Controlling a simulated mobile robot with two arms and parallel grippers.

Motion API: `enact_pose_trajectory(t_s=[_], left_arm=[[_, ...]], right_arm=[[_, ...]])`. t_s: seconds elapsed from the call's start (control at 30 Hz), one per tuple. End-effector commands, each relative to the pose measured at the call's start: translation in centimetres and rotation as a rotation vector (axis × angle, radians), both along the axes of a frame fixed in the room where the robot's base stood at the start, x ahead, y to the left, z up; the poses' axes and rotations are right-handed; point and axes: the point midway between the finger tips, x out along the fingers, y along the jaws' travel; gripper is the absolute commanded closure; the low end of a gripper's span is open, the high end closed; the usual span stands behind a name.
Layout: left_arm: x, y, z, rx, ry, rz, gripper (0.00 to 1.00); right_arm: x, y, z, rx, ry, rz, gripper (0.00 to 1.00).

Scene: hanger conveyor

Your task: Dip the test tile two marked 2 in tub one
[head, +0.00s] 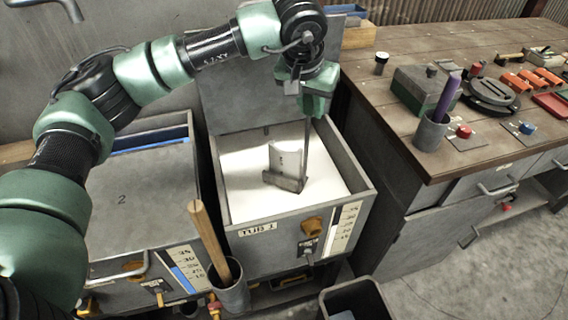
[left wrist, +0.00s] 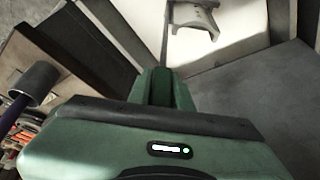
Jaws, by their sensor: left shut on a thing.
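My left gripper (head: 305,100) points down over tub one (head: 362,187), which is labelled TUB 1 and holds white liquid (head: 238,190). The gripper is shut on the thin dark rod of a test tile (head: 287,158). The tile is pale with a grey, angled lower part and hangs inside the tub's outline. A small mark shows on its face, too small to read. I cannot tell whether its lower edge touches the liquid. In the left wrist view, the tile's grey part (left wrist: 195,18) shows beyond the gripper (left wrist: 163,85). My right gripper is out of view.
Tub one's raised lid (head: 240,90) stands behind it. A closed tub lid marked 2 (head: 150,200) is at left. A cup (head: 232,290) with a wooden handle stands in front. A workbench (head: 440,60) with a purple-handled tool in a cup (head: 430,132) is at right. A bin (head: 355,300) stands below.

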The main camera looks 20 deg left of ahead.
Motion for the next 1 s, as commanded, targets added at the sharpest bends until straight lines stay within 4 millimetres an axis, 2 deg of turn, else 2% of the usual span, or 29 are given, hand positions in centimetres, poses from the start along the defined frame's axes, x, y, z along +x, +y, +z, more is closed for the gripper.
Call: enact_pose_trajectory(t_s=[0.47,1.0], left_arm=[[0.1,0.0,0.4,0.0,-0.003,0.0,1.0],[0.1,0.0,5.4,-0.002,-0.005,0.0,1.0]], right_arm=[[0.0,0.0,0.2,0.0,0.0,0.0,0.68],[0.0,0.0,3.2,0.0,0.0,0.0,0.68]])
